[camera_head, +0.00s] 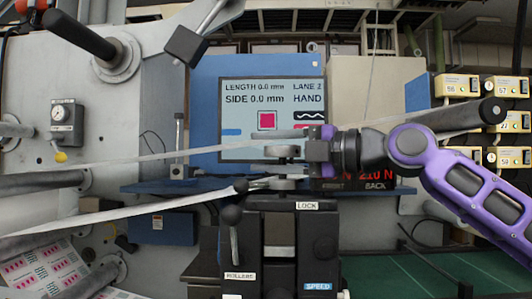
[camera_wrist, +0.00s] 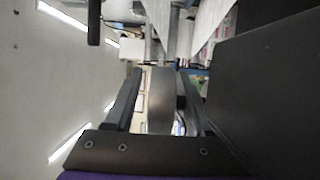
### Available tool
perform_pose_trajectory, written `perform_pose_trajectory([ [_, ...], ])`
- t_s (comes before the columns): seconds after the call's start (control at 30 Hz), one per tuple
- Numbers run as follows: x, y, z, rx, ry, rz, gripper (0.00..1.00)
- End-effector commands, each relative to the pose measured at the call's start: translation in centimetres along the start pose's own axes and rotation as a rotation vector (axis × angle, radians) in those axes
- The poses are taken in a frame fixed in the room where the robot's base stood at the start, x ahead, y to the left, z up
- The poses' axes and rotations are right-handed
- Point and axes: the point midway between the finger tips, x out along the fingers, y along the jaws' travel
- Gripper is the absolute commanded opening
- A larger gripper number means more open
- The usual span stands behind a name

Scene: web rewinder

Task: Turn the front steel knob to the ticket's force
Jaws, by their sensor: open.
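A round steel knob (camera_head: 282,151) stands above the black machine block, in front of the blue panel. A second steel disc (camera_head: 284,184) sits below it, closer to the block; I cannot tell for certain which is the front knob. My gripper (camera_head: 290,147) reaches in from the right at the upper knob. In the wrist view my open gripper (camera_wrist: 157,88) has one finger on each side of a grey steel cylinder (camera_wrist: 160,100), and a gap shows beside it. I cannot make out a ticket.
The screen (camera_head: 272,108) reads length 0.0 mm, lane 2, side 0.0 mm, HAND. White web strips (camera_head: 120,215) cross at left. A dark block (camera_wrist: 265,95) fills the wrist view's right side.

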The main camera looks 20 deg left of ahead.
Motion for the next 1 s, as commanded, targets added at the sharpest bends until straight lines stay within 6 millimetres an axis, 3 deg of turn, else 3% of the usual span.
perform_pose_trajectory([
  [0.17, -2.1, -0.1, 0.1, 0.001, -0.003, 0.002, 0.55],
  [0.7, -14.6, -0.1, 0.1, 0.001, -0.003, 0.001, 0.55],
  [1.0, -17.2, -0.1, 0.0, 0.001, 0.000, 0.000, 0.55],
])
